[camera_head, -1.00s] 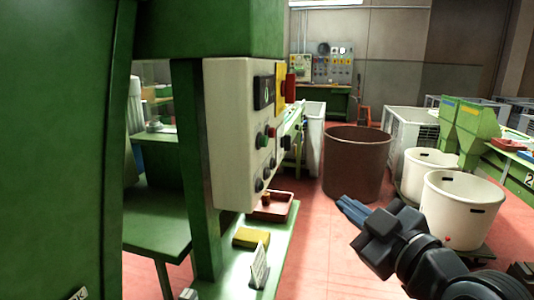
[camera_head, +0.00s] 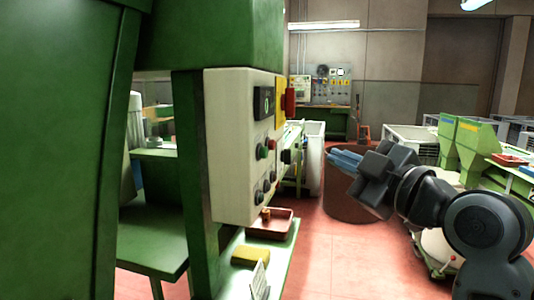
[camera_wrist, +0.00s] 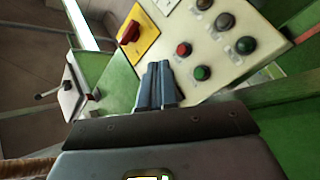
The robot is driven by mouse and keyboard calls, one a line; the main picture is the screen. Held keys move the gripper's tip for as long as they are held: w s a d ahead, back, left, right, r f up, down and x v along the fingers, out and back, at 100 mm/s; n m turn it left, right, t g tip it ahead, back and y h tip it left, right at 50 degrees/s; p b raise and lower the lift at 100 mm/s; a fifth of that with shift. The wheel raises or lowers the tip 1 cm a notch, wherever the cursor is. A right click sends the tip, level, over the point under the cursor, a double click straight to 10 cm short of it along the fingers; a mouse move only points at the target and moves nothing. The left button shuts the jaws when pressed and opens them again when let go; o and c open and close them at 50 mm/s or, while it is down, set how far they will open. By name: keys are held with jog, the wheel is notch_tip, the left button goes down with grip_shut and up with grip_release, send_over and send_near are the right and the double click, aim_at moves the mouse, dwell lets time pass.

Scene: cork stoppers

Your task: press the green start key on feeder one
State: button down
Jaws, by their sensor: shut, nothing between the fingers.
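The pale control panel (camera_head: 228,150) on the green machine shows at centre left in the head view. Its green key (camera_head: 261,152) sits beside a red button (camera_head: 271,144). In the wrist view the green key (camera_wrist: 202,73) is to the right of my fingertips and the red button (camera_wrist: 183,49) is above it. My gripper (camera_head: 332,157) is shut and empty, right of the panel and apart from it in the head view. Its blue-grey fingers (camera_wrist: 158,66) point toward the panel in the wrist view. I see no number on this machine.
A yellow plate with a red rotary switch (camera_wrist: 131,32) and several dark knobs (camera_wrist: 225,21) are near the keys. A red-brown tray (camera_head: 270,224) and a yellow block (camera_head: 250,256) lie on the ledge below. A brown bin (camera_head: 345,200) stands behind my gripper.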

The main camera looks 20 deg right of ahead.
jog(key=w+a, duration=0.4)
jog(key=a, duration=0.3)
jog(key=shift+w+a+p, duration=0.15)
jog(key=shift+a+p, duration=0.15)
jog(key=shift+a, duration=0.1)
dwell(1.9)
jog(key=shift+w+a, duration=0.2)
jog(key=shift+a, duration=0.05)
jog(key=shift+w+a, duration=0.25)
jog(key=shift+a, duration=0.15)
dwell(0.8)
jog(key=shift+s+d, duration=0.45)
jog(key=shift+d, duration=0.3)
jog(key=d, duration=0.1)
jog(key=s+d, duration=0.1)
jog(key=d, duration=0.1)
jog(key=s+d, duration=0.1)
jog(key=shift+s+d, duration=0.2)
jog(key=shift+s, duration=0.05)
dwell(0.4)
